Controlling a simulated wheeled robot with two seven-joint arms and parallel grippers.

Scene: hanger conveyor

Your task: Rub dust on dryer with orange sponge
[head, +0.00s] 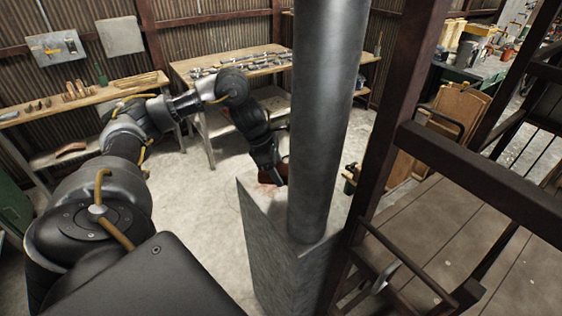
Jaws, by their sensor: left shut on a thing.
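The dryer (262,238) is a grey metal box with a thick vertical pipe (325,110) rising from its top. A reddish-brown dust patch (264,190) shows on the top, left of the pipe. My left gripper (273,180) reaches down to the dryer top beside the pipe, its tips close to the dust. It is shut on the orange sponge (282,171), of which only a dark reddish-orange part shows behind the fingers. Whether the sponge touches the surface is hard to tell. My right gripper is not in view.
The pipe stands right beside my left gripper. A brown metal frame (385,130) with railings rises on the right. A wooden bench (190,75) with tools stands at the back, and a shelf (60,105) at the left. Concrete floor (190,185) lies open between.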

